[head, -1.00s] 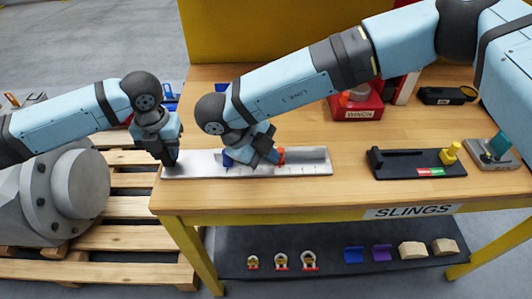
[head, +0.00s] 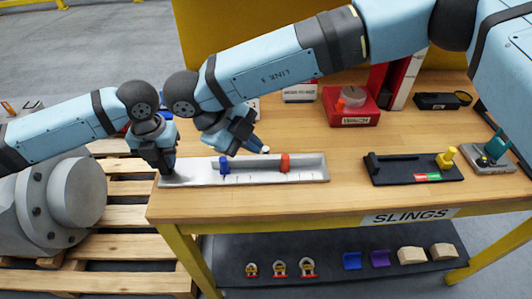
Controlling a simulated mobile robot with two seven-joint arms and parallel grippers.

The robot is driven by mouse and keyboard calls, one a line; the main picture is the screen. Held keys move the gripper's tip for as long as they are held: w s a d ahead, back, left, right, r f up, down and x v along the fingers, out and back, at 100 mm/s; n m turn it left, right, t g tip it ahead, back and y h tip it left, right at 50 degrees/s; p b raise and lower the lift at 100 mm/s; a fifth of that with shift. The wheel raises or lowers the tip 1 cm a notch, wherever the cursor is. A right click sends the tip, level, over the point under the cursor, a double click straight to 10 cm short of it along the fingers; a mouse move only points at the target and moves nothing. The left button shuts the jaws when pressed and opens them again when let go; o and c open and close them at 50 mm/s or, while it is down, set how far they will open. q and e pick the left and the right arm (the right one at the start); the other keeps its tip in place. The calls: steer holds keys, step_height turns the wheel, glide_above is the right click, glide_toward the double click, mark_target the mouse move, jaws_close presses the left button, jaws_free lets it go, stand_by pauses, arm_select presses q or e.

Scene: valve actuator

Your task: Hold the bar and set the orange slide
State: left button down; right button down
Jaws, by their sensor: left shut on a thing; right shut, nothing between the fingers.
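The bar (head: 307,177) is a long silver channel with tick marks, lying along the front of the wooden table. An orange slide (head: 285,162) sits on it right of the middle. A blue slide (head: 224,165) sits on it further left. My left gripper (head: 166,171) is shut on the bar's left end; its fingertips are partly hidden. My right gripper (head: 264,150) is shut and empty, a little above and behind the bar, between the two slides and apart from the orange one.
A black tray with a yellow knob (head: 447,158) and a teal device (head: 496,147) stand to the right. A red box with a grey dial (head: 350,103) stands behind. The table (head: 200,207) ends just in front of the bar. Shackles (head: 307,267) and blocks lie on the lower shelf.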

arm_select(q)
steer(key=shift+s+f, duration=0.1)
steer(key=shift+f, duration=0.1)
arm_select(e)
steer(key=shift+v, duration=0.9)
arm_select(q)
steer(key=c, duration=0.8)
jaws_free()
steer(key=shift+r, duration=0.1)
